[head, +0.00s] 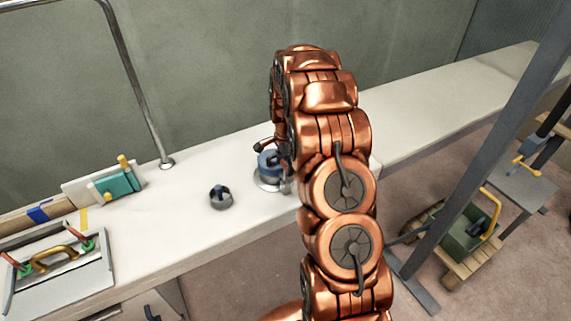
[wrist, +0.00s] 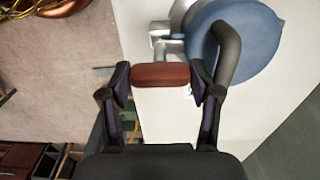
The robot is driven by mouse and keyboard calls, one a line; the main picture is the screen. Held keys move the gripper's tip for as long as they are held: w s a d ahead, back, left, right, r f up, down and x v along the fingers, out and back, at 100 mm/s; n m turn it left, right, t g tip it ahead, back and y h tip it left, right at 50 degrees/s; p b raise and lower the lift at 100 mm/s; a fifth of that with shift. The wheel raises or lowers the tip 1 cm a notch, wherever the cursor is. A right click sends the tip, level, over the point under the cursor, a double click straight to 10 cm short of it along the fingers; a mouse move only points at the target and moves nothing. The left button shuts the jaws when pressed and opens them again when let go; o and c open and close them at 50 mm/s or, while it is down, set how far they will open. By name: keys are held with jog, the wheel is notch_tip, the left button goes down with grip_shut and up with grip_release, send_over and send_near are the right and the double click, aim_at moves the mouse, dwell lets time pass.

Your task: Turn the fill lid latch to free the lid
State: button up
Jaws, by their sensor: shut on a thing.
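The blue round fill lid (head: 268,162) sits on a metal base on the white bench, partly hidden behind my arm. In the wrist view the lid (wrist: 255,48) is at upper right, with a dark grey curved handle (wrist: 230,55) across it. The lid latch shows as a red-brown grip (wrist: 160,73) joined to a silver metal bracket (wrist: 166,42) beside the lid's rim. My gripper (wrist: 161,80) has a finger on each side of the red-brown grip and is shut on it. My arm hides most of the gripper in the head view.
Farther left are a teal block (head: 119,184), a metal rail (head: 145,100) and a tray (head: 75,285) with handles. A grey post (head: 465,160) and green bin (head: 466,232) stand at right.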

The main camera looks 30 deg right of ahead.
jog(key=shift+f+n+b, duration=0.1)
jog(key=shift+n+b, duration=0.2)
jog(key=shift+b, duration=0.2)
jog(key=n+b, duration=0.1)
jog(key=b, duration=0.1)
jog(key=n+b, duration=0.1)
jog(key=shift+f+n+b, duration=0.25)
jog(key=shift+n+b, duration=0.05)
jog(key=shift+b, duration=0.1)
jog(key=n+b, duration=0.4)
jog(key=shift+r, duration=0.1)
jog(key=n+b, duration=0.4)
jog(key=n, duration=0.2)
jog(key=shift+r, duration=0.1)
jog(key=shift+r+n+b, duration=0.15)
jog(key=shift+n+b, duration=0.5)
jog(key=shift+n, duration=1.45)
jog(key=o, duration=0.9)
jog(key=shift+c, duration=0.2)
jog(key=shift+r, duration=0.1)
